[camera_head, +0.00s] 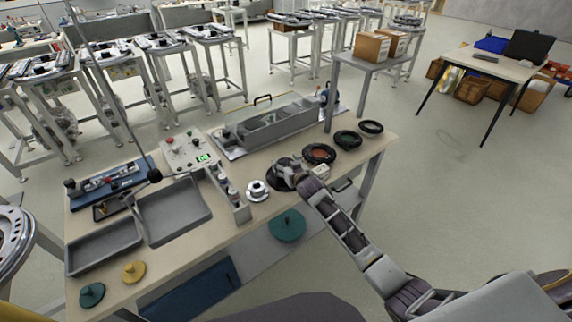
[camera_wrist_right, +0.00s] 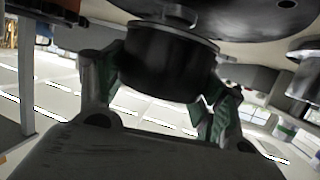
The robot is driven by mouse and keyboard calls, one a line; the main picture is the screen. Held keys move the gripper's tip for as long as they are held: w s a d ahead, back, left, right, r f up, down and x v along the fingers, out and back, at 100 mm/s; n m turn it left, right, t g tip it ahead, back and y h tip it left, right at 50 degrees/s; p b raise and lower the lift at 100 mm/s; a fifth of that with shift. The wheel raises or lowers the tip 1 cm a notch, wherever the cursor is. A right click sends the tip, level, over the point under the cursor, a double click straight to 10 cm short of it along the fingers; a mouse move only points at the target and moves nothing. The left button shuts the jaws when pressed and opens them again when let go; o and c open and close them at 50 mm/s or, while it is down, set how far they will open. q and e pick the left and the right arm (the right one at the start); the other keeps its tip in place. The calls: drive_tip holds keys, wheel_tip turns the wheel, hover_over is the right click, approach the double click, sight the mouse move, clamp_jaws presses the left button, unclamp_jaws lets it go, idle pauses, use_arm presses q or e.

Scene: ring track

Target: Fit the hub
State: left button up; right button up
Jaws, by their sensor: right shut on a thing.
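My right gripper (camera_head: 296,178) is at the front edge of the workbench, over a dark round disc (camera_head: 278,184). In the right wrist view its green-padded fingers (camera_wrist_right: 168,88) are shut on a dark cylinder (camera_wrist_right: 168,62), one finger on each side. A grey round part (camera_wrist_right: 180,14) lies between the cylinder and a dark plate with holes (camera_wrist_right: 262,6); I cannot tell whether they touch. A silver flanged part (camera_head: 257,190) stands on the bench left of the gripper. It seems to show at the wrist view's right edge (camera_wrist_right: 306,72). My left gripper is out of view.
Dark rings (camera_head: 319,153) lie right of the gripper. A grey long housing (camera_head: 275,124) stands behind. Grey trays (camera_head: 174,212), a control box with a green display (camera_head: 187,152) and a narrow grey holder (camera_head: 236,203) fill the left. A teal disc (camera_head: 287,226) shows below the front edge.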

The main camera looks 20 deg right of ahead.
drive_tip(key=shift+f+b, duration=0.65)
drive_tip(key=shift+f, duration=0.25)
idle(0.8)
drive_tip(key=o, duration=1.6)
drive_tip(key=shift+c, duration=0.2)
drive_tip(key=shift+f, duration=0.1)
drive_tip(key=shift+f, duration=0.15)
drive_tip(key=shift+v, duration=6.05)
drive_tip(key=shift+a, duration=0.1)
